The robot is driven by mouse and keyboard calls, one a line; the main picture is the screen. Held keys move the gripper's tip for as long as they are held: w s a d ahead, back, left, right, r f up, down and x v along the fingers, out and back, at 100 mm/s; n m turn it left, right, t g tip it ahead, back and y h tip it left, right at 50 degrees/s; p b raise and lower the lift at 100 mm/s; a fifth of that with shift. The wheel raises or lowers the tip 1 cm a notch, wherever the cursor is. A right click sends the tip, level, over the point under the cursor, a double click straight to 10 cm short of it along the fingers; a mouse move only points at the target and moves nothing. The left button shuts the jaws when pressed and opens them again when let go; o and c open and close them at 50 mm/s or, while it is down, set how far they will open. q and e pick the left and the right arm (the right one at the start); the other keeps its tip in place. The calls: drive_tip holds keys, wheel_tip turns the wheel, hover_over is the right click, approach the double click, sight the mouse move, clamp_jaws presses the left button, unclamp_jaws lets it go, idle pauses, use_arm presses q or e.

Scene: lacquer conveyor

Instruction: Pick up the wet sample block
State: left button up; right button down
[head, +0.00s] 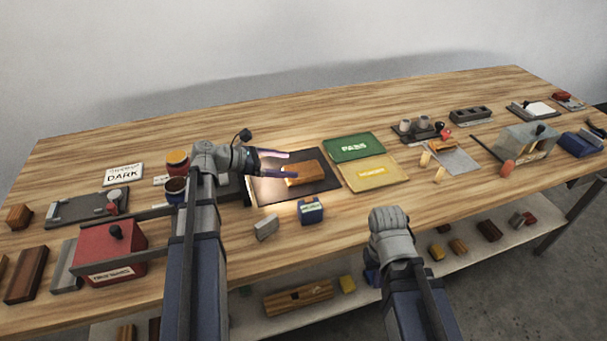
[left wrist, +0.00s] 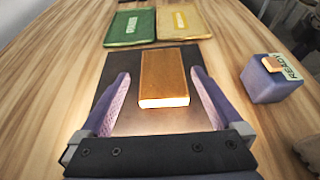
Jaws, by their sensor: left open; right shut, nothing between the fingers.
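An orange-brown block (head: 306,173), which I take to be the wet sample block, lies flat on a dark mat (head: 268,191) under a warm glow. My left gripper (head: 290,165) is open at the block's near end. In the left wrist view the block (left wrist: 163,78) lies between the two spread fingers (left wrist: 160,85), with a gap on each side. Its lower near edge glows brightly. My right gripper (head: 373,276) is low at the table's front edge; its fingers are mostly hidden by the arm, and it is shut and empty.
A blue READY box (head: 311,211) stands in front of the mat, to the right in the left wrist view (left wrist: 271,84). Green (head: 354,147) and yellow (head: 375,174) mats lie beyond the block. A red box (head: 108,252) stands left of my left arm.

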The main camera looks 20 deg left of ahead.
sight(307, 169)
use_arm(q)
drive_tip(key=shift+x, duration=0.95)
drive_tip(key=shift+w+d+f+b, duration=0.2)
drive_tip(key=shift+d+f+b, duration=0.15)
drive_tip(key=shift+b, duration=0.2)
drive_tip(key=b+x, duration=0.1)
drive_tip(key=x, duration=0.2)
drive_tip(key=shift+d+f+b, duration=0.15)
drive_tip(key=shift+f+b, duration=0.15)
drive_tip(key=shift+b, duration=0.05)
drive_tip(key=shift+w+d, duration=0.25)
drive_tip(key=c, duration=1.2)
